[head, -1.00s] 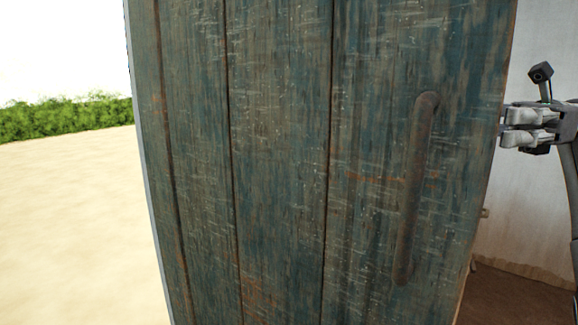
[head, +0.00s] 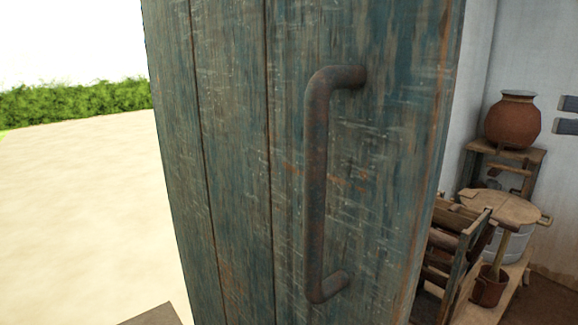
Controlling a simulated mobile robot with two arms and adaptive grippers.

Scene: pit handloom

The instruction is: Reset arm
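A weathered blue-green plank door (head: 225,160) stands open and fills the middle of the head view. A rusty brown bar handle (head: 316,185) is fixed upright on it near its right edge, with nothing gripping it. The rest of the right arm is out of frame. My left gripper is not in view.
Right of the door, a clay pot (head: 513,121) sits on a wooden stand (head: 530,156). Below are a round wooden lid (head: 500,208), a wooden frame (head: 455,265) and a small brown pot (head: 489,288). Open sandy ground (head: 80,215) and a hedge (head: 70,103) lie to the left.

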